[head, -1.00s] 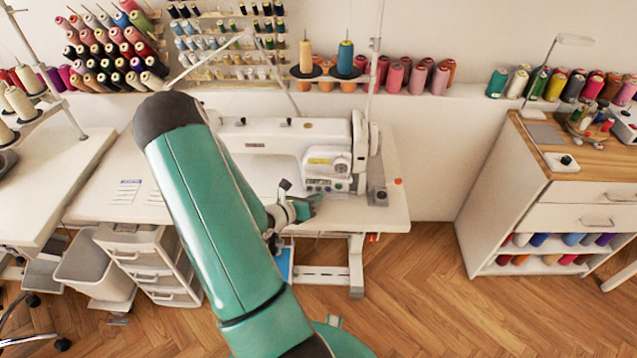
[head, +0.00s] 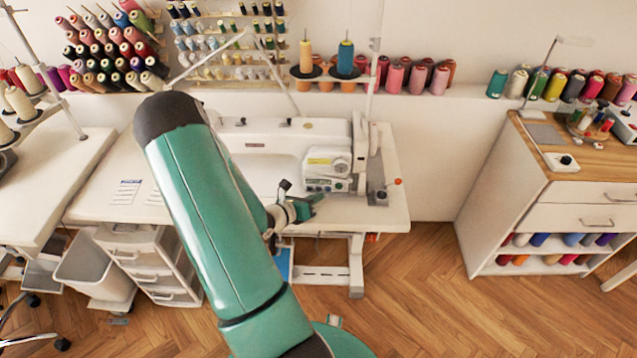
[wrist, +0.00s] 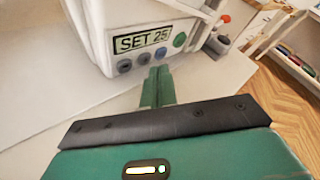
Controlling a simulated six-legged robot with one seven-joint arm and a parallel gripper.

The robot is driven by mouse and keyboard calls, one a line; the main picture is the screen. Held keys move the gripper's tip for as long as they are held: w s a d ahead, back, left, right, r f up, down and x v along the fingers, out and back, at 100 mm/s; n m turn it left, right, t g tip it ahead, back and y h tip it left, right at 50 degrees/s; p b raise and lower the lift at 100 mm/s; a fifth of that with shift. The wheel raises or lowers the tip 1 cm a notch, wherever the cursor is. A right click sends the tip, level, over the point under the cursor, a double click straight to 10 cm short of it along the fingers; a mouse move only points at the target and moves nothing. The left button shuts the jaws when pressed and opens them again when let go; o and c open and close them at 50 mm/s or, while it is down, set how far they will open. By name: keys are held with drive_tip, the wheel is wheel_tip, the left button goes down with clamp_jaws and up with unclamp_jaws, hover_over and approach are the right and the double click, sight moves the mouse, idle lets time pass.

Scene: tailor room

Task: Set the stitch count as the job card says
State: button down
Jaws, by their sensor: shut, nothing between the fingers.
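The white sewing machine (head: 275,150) stands on its table behind my arm. In the wrist view its control panel has a display (wrist: 141,39) reading "SET 25". Below and beside the display are a dark button (wrist: 124,66), a blue-grey button (wrist: 144,58) and a green button (wrist: 180,40). My gripper (wrist: 157,72) is shut and empty, its fingertips just in front of the panel below the blue-grey button; I cannot tell if they touch it. In the head view my gripper (head: 314,200) is at the machine's right end. Two printed papers lie on the table, one of them (head: 126,192) clear; their text is unreadable.
A red-topped knob (head: 397,182) stands at the table's right edge. A wooden-topped cabinet (head: 545,190) is to the right, with open floor between. Thread spools (head: 395,77) line the back ledge. A drawer unit (head: 150,262) and a bin (head: 93,270) are at lower left.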

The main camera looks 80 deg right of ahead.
sight(314, 222)
drive_tip(key=shift+d, duration=0.1)
idle(0.3)
drive_tip(key=shift+w+d, duration=0.1)
drive_tip(key=shift+d, duration=0.25)
drive_tip(key=shift+d, duration=0.15)
idle(0.4)
drive_tip(key=shift+a, duration=0.6)
drive_tip(key=shift+s+a, duration=0.25)
drive_tip(key=shift+a, duration=0.75)
drive_tip(key=shift+s+a, duration=0.25)
drive_tip(key=shift+a, duration=0.7)
drive_tip(key=shift+s+a, duration=0.25)
drive_tip(key=shift+a, duration=0.75)
